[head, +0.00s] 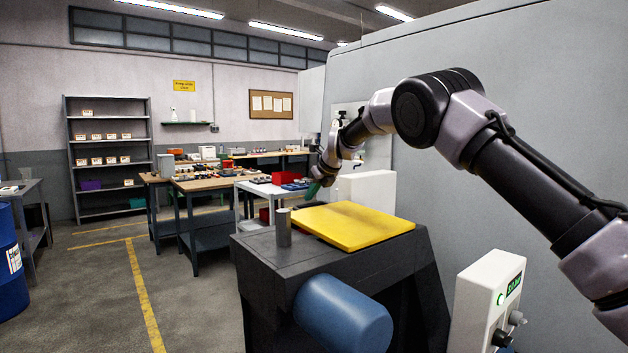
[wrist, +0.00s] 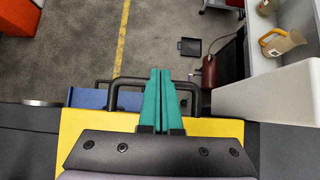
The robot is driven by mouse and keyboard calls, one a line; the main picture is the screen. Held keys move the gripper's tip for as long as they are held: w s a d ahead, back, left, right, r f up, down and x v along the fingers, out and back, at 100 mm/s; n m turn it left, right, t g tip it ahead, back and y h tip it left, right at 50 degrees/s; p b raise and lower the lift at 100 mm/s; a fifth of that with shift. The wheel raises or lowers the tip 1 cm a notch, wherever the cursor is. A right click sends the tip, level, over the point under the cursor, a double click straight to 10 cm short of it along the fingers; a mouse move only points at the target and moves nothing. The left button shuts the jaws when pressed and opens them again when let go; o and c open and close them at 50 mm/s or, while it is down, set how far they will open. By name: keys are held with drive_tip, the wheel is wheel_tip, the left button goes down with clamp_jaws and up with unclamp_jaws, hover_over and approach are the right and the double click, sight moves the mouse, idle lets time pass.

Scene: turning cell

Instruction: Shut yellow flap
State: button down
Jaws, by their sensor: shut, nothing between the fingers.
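The yellow flap (head: 352,226) lies flat, or very nearly flat, on top of the dark machine housing (head: 290,262). I cannot tell if a small gap is left under its edge. My gripper (head: 314,189) is at the flap's far side, slightly above it, with its teal fingers pointing down. In the wrist view, the flap (wrist: 85,125) spreads on both sides below the shut, empty fingers (wrist: 161,75). A black bar handle (wrist: 128,80) runs behind the fingers at the flap's edge; contact with it cannot be told.
A grey cylinder (head: 283,228) stands on the housing left of the flap. A blue drum-shaped part (head: 343,315) juts from the front. A control box (head: 488,298) stands right. The large grey machine wall (head: 480,70) is behind my arm.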

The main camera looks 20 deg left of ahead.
drive_tip(key=shift+a+f, duration=0.15)
drive_tip(key=shift+f, duration=1.15)
drive_tip(key=v, duration=1)
drive_tip(key=shift+r, duration=0.2)
drive_tip(key=s+d+r+n, duration=0.3)
drive_tip(key=d+r, duration=0.2)
drive_tip(key=d, duration=0.6)
drive_tip(key=s+d+r+n+t+h, duration=0.1)
drive_tip(key=s+d+r+n, duration=0.25)
drive_tip(key=d, duration=0.65)
drive_tip(key=s+d+r+n, duration=0.25)
drive_tip(key=d+r, duration=0.25)
drive_tip(key=d, duration=0.6)
drive_tip(key=s+d+f+n+h, duration=0.1)
drive_tip(key=s+d+n, duration=0.3)
drive_tip(key=s, duration=0.5)
drive_tip(key=s+d+f+n+t+h, duration=0.1)
drive_tip(key=s+d+f+n, duration=0.2)
drive_tip(key=s+d, duration=0.5)
drive_tip(key=s+d+f+n+h, duration=0.1)
drive_tip(key=s+d+n, duration=0.4)
drive_tip(key=s, duration=0.5)
drive_tip(key=shift+s+d+f+h, duration=0.3)
drive_tip(key=shift+d+f, duration=0.1)
drive_tip(key=shift+f, duration=0.15)
